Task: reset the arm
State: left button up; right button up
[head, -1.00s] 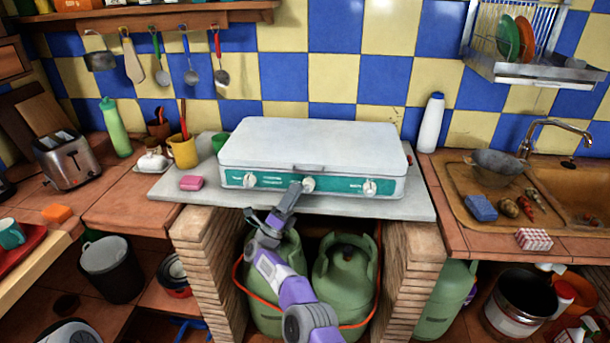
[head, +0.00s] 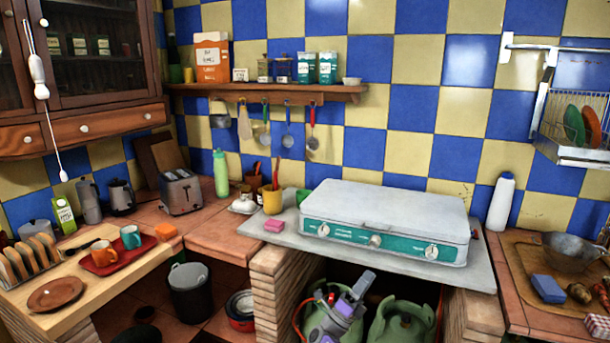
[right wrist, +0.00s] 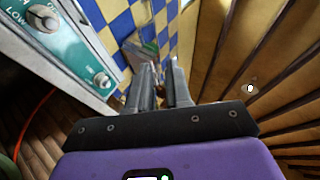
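My right gripper (head: 361,283) is below the front of the camping stove (head: 385,205), in front of the opening with the green gas bottles. In the right wrist view the two fingers (right wrist: 160,68) stand apart with a clear gap and nothing between them. The stove's teal front panel (right wrist: 62,42) with its knobs shows at the upper left there, clear of the fingers. The stove is white with its lid shut, and sits on a grey slab (head: 270,238). My left gripper is not in view.
Green gas bottles (head: 403,320) stand behind the right gripper, between brick piers (head: 275,290). A pink sponge (head: 273,225) lies on the slab. A red tray (head: 118,255) with cups is at the left. The sink board (head: 530,265) is at the right.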

jog(key=w+a+f+n+t+y+p, duration=0.1)
jog(key=w+f+n+t+y, duration=0.2)
jog(key=f+n+y, duration=0.45)
jog(key=w+a+f+n+t+y+p, duration=0.15)
jog(key=w+f+n+y, duration=0.3)
jog(key=n+y, duration=0.5)
jog(key=s+a+f+n+g+y+p, duration=0.25)
jog(key=s+f+n+g+y, duration=0.4)
jog(key=s+f, duration=0.6)
jog(key=s+a+f+n+g+y+p, duration=0.1)
jog(key=s+f+n+g, duration=0.15)
jog(key=s, duration=0.45)
jog(key=s+f+n+g+y+p, duration=0.1)
jog(key=s+f+n+g, duration=0.2)
jog(key=s, duration=0.5)
pick_arm(q)
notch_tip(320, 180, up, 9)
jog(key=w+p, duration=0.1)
jog(key=p, duration=0.1)
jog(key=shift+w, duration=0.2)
pick_arm(e)
jog(key=s+a+r+n+g+y, duration=0.1)
jog(key=s+g, duration=0.5)
jog(key=s, duration=1.7)
jog(key=shift+a+n+g, duration=0.25)
jog(key=shift+n+g, duration=0.1)
jog(key=shift+n, duration=0.35)
jog(key=shift+y, duration=0.25)
